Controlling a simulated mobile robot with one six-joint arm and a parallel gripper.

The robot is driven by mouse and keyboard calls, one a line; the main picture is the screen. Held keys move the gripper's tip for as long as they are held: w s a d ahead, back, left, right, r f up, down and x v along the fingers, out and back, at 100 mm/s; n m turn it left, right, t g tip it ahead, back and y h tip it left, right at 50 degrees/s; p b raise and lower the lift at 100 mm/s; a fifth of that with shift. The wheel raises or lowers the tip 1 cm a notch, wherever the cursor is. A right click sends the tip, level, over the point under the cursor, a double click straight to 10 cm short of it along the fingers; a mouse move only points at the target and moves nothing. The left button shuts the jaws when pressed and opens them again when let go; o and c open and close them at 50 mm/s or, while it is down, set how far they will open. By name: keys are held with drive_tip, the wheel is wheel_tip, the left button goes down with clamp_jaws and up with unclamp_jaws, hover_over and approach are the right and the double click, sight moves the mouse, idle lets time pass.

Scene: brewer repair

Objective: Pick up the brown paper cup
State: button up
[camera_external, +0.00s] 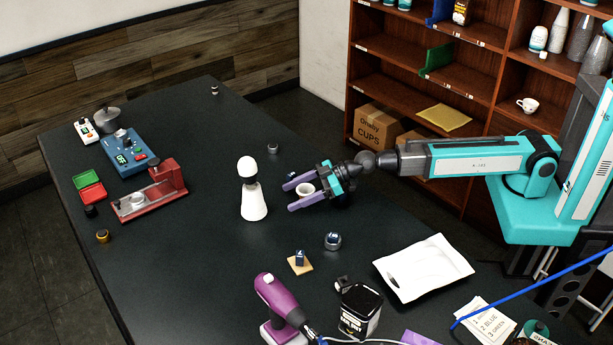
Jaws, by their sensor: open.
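A small cup (305,190) with a pale rim and a darker, brownish inside stands on the dark table between the fingers of my gripper. It is the only thing here that could be the brown paper cup, though its outer wall is mostly hidden by the near finger. My gripper (300,195) has purple fingers, spread open on either side of the cup and pointing left. I cannot tell whether either finger touches it.
A white bottle (253,202) with a dark band stands just left of the fingertips. A purple drill (279,305), black jar (358,308) and white pouch (423,267) lie nearer.

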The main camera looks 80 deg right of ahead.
drive_tip(key=shift+w+f, duration=0.1)
drive_tip(key=shift+w, duration=0.15)
idle(0.4)
drive_tip(key=c, duration=1.1)
wheel_tip(320, 180, up, 10)
drive_tip(key=b, duration=0.1)
drive_tip(key=shift+b, duration=0.35)
idle(0.4)
